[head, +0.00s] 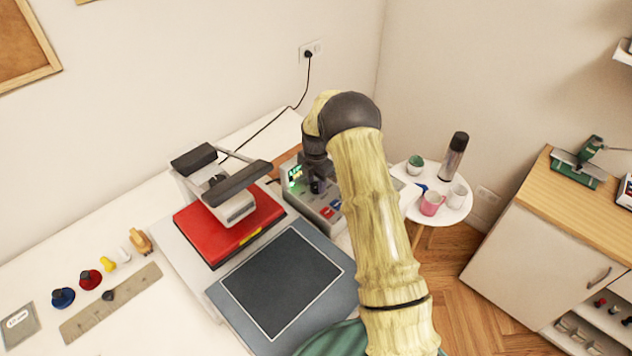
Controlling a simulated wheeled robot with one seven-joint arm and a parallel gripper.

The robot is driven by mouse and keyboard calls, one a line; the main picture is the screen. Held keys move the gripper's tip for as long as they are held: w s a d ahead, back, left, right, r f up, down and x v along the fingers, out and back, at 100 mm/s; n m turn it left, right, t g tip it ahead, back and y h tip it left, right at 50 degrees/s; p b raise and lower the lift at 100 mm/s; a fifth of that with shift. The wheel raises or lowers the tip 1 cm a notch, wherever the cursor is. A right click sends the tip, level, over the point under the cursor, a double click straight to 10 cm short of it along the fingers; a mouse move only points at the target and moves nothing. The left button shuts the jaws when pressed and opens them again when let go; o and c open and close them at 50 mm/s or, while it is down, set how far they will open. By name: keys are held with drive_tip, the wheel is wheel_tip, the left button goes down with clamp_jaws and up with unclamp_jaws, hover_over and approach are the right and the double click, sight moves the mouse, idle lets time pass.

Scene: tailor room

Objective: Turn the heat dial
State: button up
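A heat press with a red plate (205,238) and a dark handle (240,183) stands on the white table. A grey control box (298,205) with a lit green display (295,174) and several red and blue switches sits to its right. My gripper (317,186) reaches down in front of the box's face, just right of the display. It is small and dark here, so I cannot tell whether its fingers are open or touch anything. I cannot make out the heat dial; my gripper and arm hide part of the box.
A dark pad (283,272) lies in front of the press. Stamps (90,279) and a ruler (110,303) lie at the left. A round side table (458,213) with mugs (432,203) and a bottle (454,157) stands right of my arm. A cord (290,107) runs to the wall.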

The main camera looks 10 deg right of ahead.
drive_tip(key=shift+m+b, duration=0.3)
drive_tip(key=shift+m, duration=0.2)
drive_tip(key=m+b, duration=0.2)
drive_tip(key=m, duration=0.3)
drive_tip(key=m+b, duration=0.1)
drive_tip(key=m, duration=0.2)
drive_tip(key=shift+w+m, duration=0.1)
drive_tip(key=shift+m, duration=0.3)
drive_tip(key=m+b, duration=0.1)
drive_tip(key=m, duration=0.2)
drive_tip(key=shift+m, duration=0.3)
drive_tip(key=m, duration=0.5)
drive_tip(key=shift+b, duration=0.35)
drive_tip(key=m, duration=0.5)
drive_tip(key=shift+r, duration=0.1)
drive_tip(key=shift+m, duration=0.3)
drive_tip(key=o, duration=1)
